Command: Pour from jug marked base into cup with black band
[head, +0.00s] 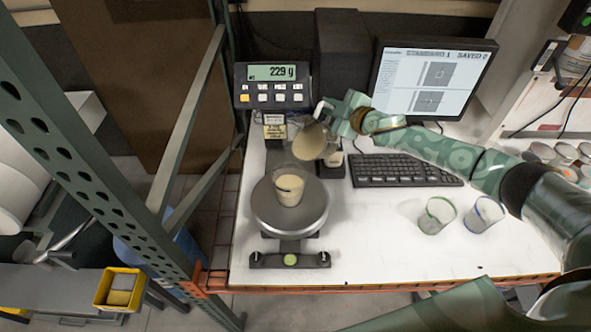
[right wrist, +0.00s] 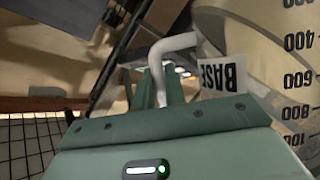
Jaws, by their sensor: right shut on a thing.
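My right gripper (head: 343,113) is shut on the handle of the jug (head: 309,142), up and behind the scale. The jug is tilted toward the cup and holds beige liquid. In the right wrist view its label (right wrist: 222,75) reads BASE, beside its white handle (right wrist: 165,62) and volume marks. A clear cup (head: 289,187) with a dark band at its rim stands upright on the scale's round pan (head: 290,220), partly filled with cream liquid. The jug is above and behind the cup, apart from it. I cannot make out a stream between them. My left gripper is not in view.
The scale display (head: 273,73) reads 229 g. A green-banded cup (head: 437,215) and a blue-banded cup (head: 484,214) stand at right. A keyboard (head: 405,170) and monitor (head: 433,78) are behind.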

